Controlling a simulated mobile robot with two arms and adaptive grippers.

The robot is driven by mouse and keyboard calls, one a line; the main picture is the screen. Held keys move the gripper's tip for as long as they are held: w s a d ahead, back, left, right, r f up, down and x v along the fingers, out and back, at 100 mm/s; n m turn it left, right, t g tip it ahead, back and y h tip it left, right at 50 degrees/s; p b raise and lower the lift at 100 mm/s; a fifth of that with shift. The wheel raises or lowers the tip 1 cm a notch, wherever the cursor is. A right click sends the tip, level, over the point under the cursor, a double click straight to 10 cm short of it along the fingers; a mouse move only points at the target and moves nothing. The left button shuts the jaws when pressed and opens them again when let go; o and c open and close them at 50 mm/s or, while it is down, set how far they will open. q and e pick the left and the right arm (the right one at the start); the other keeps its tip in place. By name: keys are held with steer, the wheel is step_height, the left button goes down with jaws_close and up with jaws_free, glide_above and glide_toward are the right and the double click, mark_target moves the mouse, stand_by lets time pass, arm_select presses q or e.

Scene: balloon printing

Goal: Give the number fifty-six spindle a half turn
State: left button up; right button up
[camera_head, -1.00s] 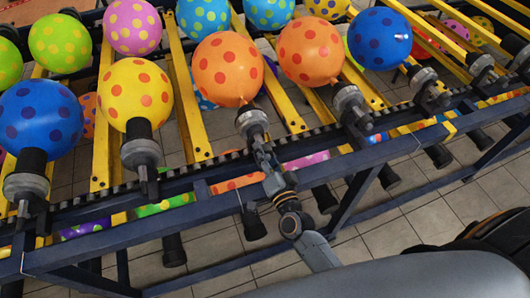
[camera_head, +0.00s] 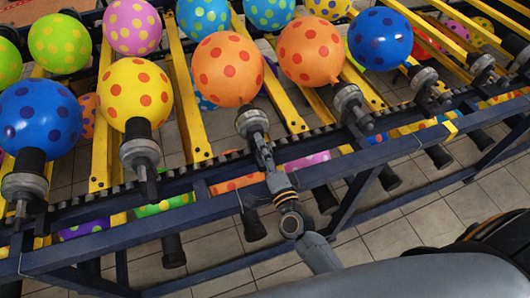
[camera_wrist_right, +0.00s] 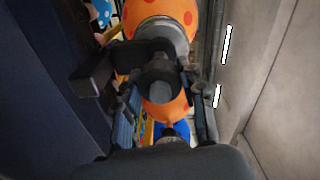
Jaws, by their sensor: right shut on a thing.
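An orange balloon with red dots (camera_head: 228,69) sits on a grey spindle (camera_head: 252,121) at the middle of the rack. My right gripper (camera_head: 262,148) is at the near end of this spindle and is shut on it. In the right wrist view the spindle (camera_wrist_right: 162,75) runs between the two fingers (camera_wrist_right: 162,105), with the dotted orange balloon (camera_wrist_right: 160,14) beyond it. No number is readable on the spindle, so I cannot tell whether it is fifty-six. My left gripper is not in view.
Neighbouring spindles hold a yellow balloon (camera_head: 134,93) on the left and another orange balloon (camera_head: 310,51) on the right. A blue rail (camera_head: 150,236) runs along the rack's near side, below my gripper. Tiled floor (camera_head: 400,222) lies open in front.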

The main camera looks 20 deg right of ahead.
steer(key=o, duration=1.2)
steer(key=shift+s+f, duration=0.1)
steer(key=shift+s, duration=0.45)
steer(key=s, duration=1.1)
steer(key=shift+d, duration=0.25)
